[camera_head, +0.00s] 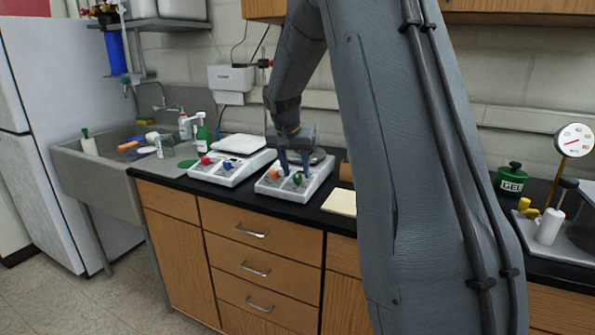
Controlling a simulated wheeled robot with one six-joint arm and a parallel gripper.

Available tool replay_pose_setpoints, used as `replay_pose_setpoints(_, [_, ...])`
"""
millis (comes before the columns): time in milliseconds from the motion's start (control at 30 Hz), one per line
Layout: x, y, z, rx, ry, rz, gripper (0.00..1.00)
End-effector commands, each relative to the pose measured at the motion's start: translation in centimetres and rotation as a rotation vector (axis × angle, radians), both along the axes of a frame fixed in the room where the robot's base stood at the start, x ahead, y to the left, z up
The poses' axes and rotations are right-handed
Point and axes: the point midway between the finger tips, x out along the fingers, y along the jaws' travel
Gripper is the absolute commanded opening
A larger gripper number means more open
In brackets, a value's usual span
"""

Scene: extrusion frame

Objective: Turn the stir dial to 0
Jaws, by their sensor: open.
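A white two-dial device (318,184) stands on the black counter, with an orange dial (273,174) and a green dial (297,179) on its sloped front. A second device (203,176) to its left has a red dial (206,160), a blue dial (228,165) and a white top plate. The labels are too small to read, so I cannot tell which dial is the stir dial. My gripper (294,168) points down over the right device, its jaws open. Its fingers are close to the orange and green dials; I cannot tell whether they touch. The gripper hides part of that device's top.
A green bottle (203,135) and a sink (90,168) are at the left. A pale yellow pad (340,202) lies right of the device. My arm hides the counter's middle. A green jar (511,178) and a dial gauge (574,140) stand at the right.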

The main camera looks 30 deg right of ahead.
Motion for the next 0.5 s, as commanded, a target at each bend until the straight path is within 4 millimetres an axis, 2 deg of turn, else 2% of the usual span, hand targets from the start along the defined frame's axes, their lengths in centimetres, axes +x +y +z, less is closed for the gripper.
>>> replay_pose_setpoints(200, [0.4,-0.4,-1.4,0.001,-0.001,0.0,0.41])
replay_pose_setpoints(467, [0.4,-0.5,-1.5,0.001,-0.001,0.0,0.41])
replay_pose_setpoints(500, [0.4,-0.5,-1.5,0.001,-0.001,0.0,0.35])
